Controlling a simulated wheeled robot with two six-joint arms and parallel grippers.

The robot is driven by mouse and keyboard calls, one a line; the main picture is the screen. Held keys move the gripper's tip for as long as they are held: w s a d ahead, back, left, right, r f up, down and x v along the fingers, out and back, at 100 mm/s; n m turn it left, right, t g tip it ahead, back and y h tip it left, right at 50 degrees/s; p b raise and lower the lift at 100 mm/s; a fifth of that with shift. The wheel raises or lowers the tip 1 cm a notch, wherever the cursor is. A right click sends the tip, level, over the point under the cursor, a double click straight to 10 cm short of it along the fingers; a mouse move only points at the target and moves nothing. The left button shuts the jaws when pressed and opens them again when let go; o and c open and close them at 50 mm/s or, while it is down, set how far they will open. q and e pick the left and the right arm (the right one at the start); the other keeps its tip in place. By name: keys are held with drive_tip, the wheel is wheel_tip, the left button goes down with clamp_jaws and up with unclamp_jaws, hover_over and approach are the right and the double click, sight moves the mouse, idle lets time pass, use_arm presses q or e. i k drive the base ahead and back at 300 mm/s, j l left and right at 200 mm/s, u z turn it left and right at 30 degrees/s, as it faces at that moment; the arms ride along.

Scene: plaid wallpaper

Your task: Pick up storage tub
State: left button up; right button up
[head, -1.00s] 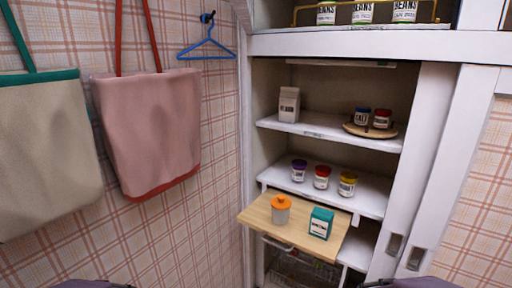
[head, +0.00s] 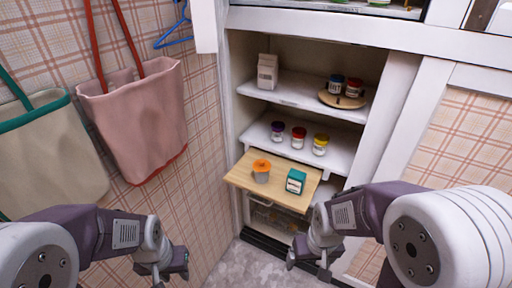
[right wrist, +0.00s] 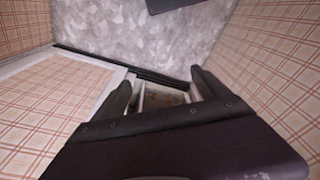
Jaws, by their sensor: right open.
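A small grey tub with an orange lid (head: 261,172) stands upright on a pull-out wooden board (head: 240,178); it is the likeliest storage tub. A teal box (head: 295,181) stands to its right on the same board. My right gripper (head: 308,264) is open and empty, low in front of the cupboard, below and right of the tub. In the right wrist view its fingers (right wrist: 162,90) are spread, with the cupboard's bottom between them. My left gripper (head: 171,277) looks open and empty, low at the left near the wall. Neither gripper touches the tub.
Small jars (head: 298,136) stand on the shelf above the board. A carton (head: 267,71) and a round wooden tray (head: 326,98) are on the upper shelf. Below the board is a wire basket (head: 275,217). Bags (head: 135,125) hang on the left wall. The floor (head: 225,268) is clear.

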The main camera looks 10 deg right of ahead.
sight(260, 178)
drive_tip(key=i+l+u, duration=0.55)
drive_tip(key=u, duration=0.2)
drive_tip(key=i+l+u, duration=0.35)
drive_tip(key=k+l, duration=0.05)
